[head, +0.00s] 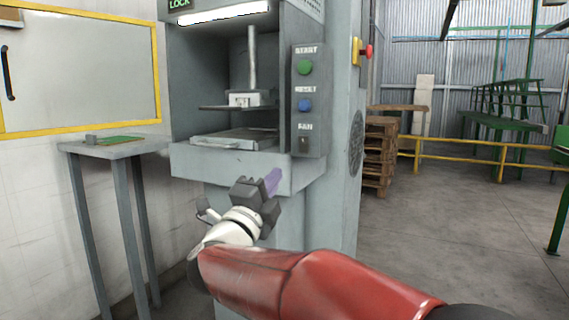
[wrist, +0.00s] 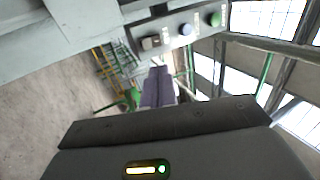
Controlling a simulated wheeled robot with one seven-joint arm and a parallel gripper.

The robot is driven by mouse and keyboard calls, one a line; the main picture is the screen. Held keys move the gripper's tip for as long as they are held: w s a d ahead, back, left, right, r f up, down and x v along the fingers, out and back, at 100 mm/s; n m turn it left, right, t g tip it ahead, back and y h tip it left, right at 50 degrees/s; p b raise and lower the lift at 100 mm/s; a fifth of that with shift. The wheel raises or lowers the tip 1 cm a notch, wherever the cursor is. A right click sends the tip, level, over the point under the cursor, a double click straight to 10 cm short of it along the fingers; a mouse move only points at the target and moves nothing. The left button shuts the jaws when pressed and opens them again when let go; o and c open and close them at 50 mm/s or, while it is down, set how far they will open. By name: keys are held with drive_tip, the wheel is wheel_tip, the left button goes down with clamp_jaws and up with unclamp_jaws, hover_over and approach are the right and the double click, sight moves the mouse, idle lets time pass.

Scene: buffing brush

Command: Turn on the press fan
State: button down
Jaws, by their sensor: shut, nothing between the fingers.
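The grey press (head: 232,165) stands in the middle of the head view. Its control panel (head: 294,88) carries a small dark switch labelled FAN (head: 304,145) at the bottom, below the green START button (head: 305,67) and blue RESET button (head: 305,105). In the wrist view the FAN switch (wrist: 150,42) shows at the top, at the panel's near end; its position cannot be told. My gripper (head: 273,180), with purple fingers, is shut and empty in front of the press, below and left of the switch and apart from it. The fingers also show in the wrist view (wrist: 158,86).
A small grey side table (head: 112,150) with a green piece on it stands left of the press. A red knob (head: 367,51) sits on the press's right side, above a round vent (head: 356,145). Wooden pallets (head: 380,150) stand behind right.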

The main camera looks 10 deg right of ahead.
sight(303, 138)
drive_tip(key=p+x, duration=0.2)
drive_tip(key=x, duration=1.1)
drive_tip(key=shift+r, duration=0.1)
drive_tip(key=p, duration=0.1)
drive_tip(key=r+p, duration=0.1)
drive_tip(key=shift+w+d+r+g+p, duration=0.1)
drive_tip(key=shift+w+d+g+p, duration=0.1)
drive_tip(key=shift+g+p, duration=0.1)
drive_tip(key=shift+f+b, duration=0.35)
drive_tip(key=shift+f, duration=0.05)
